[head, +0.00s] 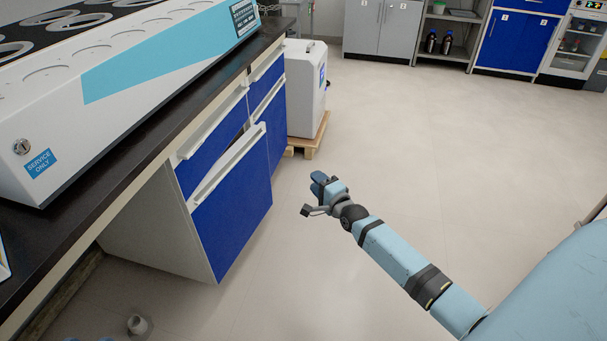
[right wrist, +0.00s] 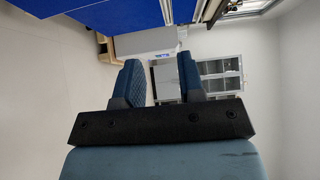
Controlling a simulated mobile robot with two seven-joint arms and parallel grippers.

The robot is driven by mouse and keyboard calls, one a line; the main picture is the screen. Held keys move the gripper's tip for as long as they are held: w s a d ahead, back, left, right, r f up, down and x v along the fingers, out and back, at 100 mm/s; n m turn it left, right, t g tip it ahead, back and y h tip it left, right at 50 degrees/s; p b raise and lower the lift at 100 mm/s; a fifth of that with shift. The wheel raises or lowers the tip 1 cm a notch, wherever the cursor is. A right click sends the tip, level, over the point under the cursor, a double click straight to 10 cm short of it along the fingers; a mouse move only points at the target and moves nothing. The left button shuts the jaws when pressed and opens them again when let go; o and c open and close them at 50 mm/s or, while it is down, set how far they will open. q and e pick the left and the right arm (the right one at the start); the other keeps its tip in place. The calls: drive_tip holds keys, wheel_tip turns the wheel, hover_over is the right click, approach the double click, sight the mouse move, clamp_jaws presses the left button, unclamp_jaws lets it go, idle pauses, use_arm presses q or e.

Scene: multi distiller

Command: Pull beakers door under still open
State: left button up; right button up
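The blue door (head: 232,215) with a pale top edge is in the lower cabinet under the still (head: 120,85). A narrow dark gap shows behind its upper edge, so it looks slightly ajar. My right gripper (head: 319,184) is to the right of the door, apart from it, over the floor. In the right wrist view its two blue fingers (right wrist: 162,78) stand apart with nothing between them. Blue cabinet fronts (right wrist: 125,12) show beyond them. Only what may be tips of my left gripper (head: 90,339) show at the bottom left edge; their state is unclear.
The dark worktop (head: 135,125) overhangs the cabinet. Blue drawers (head: 212,135) sit above the door. A white unit (head: 303,90) stands on a wooden pallet (head: 308,147) beyond the cabinet. The floor to the right is open.

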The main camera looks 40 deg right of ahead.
use_arm(q)
drive_tip(key=shift+w+a+r+m+t+h+b, duration=0.15)
drive_tip(key=shift+w+a+m+t+b, duration=0.2)
drive_tip(key=shift+m+b, duration=0.3)
drive_tip(key=shift+w+a+m+t+h+b, duration=0.2)
drive_tip(key=shift+w+m+b, duration=0.3)
drive_tip(key=shift+b, duration=0.25)
use_arm(e)
drive_tip(key=w, duration=0.8)
drive_tip(key=shift+s+d, duration=0.1)
drive_tip(key=shift+c, duration=0.4)
clamp_jaws()
drive_tip(key=shift+o, duration=0.4)
unclamp_jaws()
use_arm(q)
drive_tip(key=shift+r, duration=0.15)
use_arm(e)
drive_tip(key=shift+s, duration=0.1)
